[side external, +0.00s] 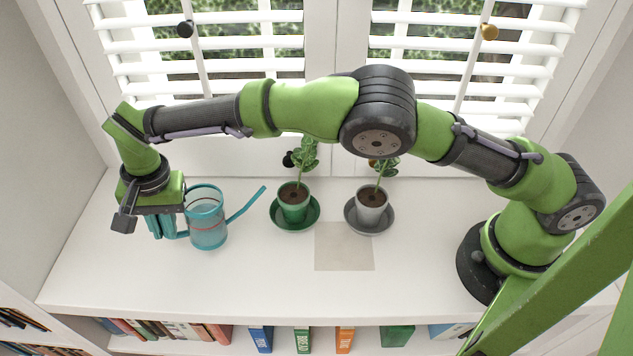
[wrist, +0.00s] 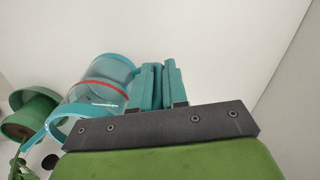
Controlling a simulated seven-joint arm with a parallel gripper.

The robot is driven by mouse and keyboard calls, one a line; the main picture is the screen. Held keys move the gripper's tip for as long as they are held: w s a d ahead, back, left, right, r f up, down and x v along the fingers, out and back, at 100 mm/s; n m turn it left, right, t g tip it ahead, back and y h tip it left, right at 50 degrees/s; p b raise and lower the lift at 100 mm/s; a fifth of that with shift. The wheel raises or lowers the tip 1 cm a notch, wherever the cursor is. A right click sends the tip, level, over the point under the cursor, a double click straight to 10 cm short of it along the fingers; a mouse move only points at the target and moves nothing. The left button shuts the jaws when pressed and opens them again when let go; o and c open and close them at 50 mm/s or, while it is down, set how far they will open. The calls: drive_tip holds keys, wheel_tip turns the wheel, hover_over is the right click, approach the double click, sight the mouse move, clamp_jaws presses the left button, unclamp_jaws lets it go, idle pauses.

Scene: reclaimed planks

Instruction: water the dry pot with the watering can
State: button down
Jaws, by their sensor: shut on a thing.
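A teal, see-through watering can (side external: 208,222) with a red line around it stands at the left of the white sill, its spout pointing right. It also shows in the wrist view (wrist: 100,85). My gripper (side external: 162,228) is at the can's left side, its fingers together on the handle; its fingers show in the wrist view (wrist: 160,85). The handle itself is mostly hidden by the fingers. A green pot (side external: 294,208) with a plant stands in a green saucer (side external: 277,222). A grey pot (side external: 371,210) with a plant stands in a grey saucer (side external: 350,218). Both soils look brown; I cannot tell which is dry.
A beige square mat (side external: 344,248) lies in front of the pots. Window blinds (side external: 200,70) rise behind the sill, with dark and brass knobs. Books (side external: 302,340) fill the shelf below the front edge. The sill's front strip is clear.

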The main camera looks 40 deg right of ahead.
drive_tip(key=shift+w+a+f+h, duration=0.2)
drive_tip(key=shift+f+h, duration=0.15)
drive_tip(key=shift+h, duration=0.05)
drive_tip(key=shift+a+f+g, duration=0.1)
drive_tip(key=shift+g, duration=0.2)
idle(0.6)
